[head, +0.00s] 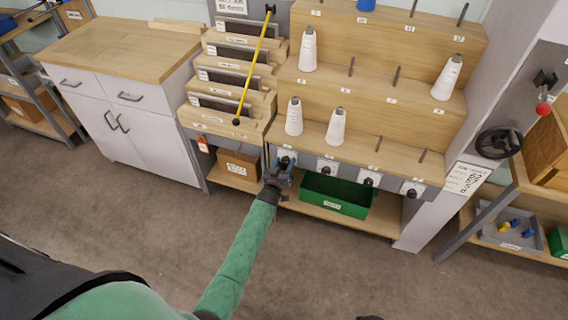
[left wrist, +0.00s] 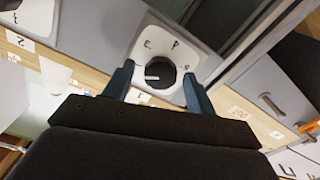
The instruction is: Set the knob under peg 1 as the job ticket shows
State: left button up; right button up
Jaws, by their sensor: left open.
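The knob under peg 1 is a dark round knob (left wrist: 160,72) on a white, numbered dial plate (left wrist: 174,42), with a label reading 1 beside it. A pale mark on the knob points left in the left wrist view. My left gripper (left wrist: 159,70) is open, with one blue finger on each side of the knob in the picture. I cannot tell whether the fingers touch it. In the head view my left gripper (head: 281,173) is at the leftmost dial plate (head: 287,154) and partly covers it. The job ticket (head: 467,178) hangs on the grey post, its writing too small to read.
More knobs (head: 328,166) sit in a row to the right. White thread cones (head: 336,126) stand on the stepped wooden rack (head: 380,103) above. A green bin (head: 335,196) is below. A yellow rod (head: 254,65) leans at left. A black handwheel (head: 499,143) is at right.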

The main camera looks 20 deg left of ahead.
pick_arm(q)
jog(key=shift+c, duration=0.3)
jog(key=c, duration=0.9)
